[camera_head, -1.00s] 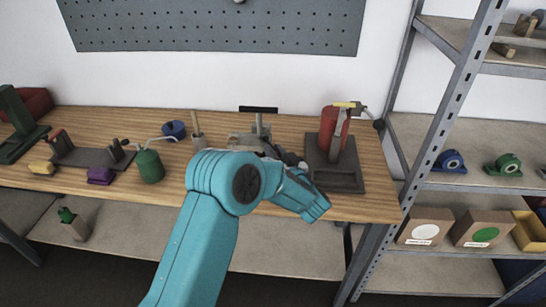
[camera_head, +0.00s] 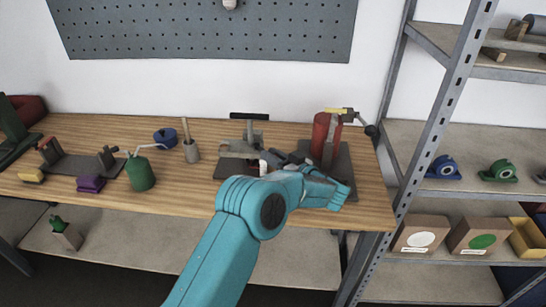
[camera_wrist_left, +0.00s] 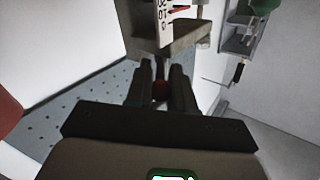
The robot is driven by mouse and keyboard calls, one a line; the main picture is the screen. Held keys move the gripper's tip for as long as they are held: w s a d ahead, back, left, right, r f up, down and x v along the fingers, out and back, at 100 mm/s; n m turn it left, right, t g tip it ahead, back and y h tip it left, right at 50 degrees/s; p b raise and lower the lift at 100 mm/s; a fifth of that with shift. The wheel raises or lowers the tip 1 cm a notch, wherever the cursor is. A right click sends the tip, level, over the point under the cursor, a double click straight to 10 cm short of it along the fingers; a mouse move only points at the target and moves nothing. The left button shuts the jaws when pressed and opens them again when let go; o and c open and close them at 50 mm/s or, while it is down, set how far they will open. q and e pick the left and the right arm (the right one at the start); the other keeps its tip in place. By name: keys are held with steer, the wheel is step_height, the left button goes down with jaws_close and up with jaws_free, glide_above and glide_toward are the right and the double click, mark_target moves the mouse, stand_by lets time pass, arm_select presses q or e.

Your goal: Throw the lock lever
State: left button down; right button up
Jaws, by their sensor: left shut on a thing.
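My left gripper (camera_head: 272,160) is at the grey fixture (camera_head: 240,150) in the middle of the bench, partly hidden by my own wrist. The fixture has an upright post with a black crossbar (camera_head: 250,116) on top. The lever's shaft is mostly hidden between the fingers. Beyond it stands a grey block with a white scale plate (camera_wrist_left: 165,22) and red pointer. My right gripper is not in view.
A red cylinder (camera_head: 321,135) on a dark base stands close to the right of my gripper. A grey cup (camera_head: 191,151), blue round part (camera_head: 165,138) and green can (camera_head: 140,172) are to the left. A metal shelf (camera_head: 440,210) stands at right.

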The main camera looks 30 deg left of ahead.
arm_select(q)
steer(key=shift+r, duration=0.1)
steer(key=c, duration=1)
jaws_free()
steer(key=shift+d, duration=0.1)
steer(key=shift+d, duration=0.25)
steer(key=s+d+b, duration=0.1)
steer(key=d, duration=0.4)
steer(key=s+d, duration=0.1)
steer(key=d, duration=0.4)
steer(key=s+d+b, duration=0.1)
steer(key=d, duration=0.4)
steer(key=shift+s+d+b, duration=0.1)
steer(key=shift+d+b, duration=0.1)
steer(key=shift+b, duration=0.1)
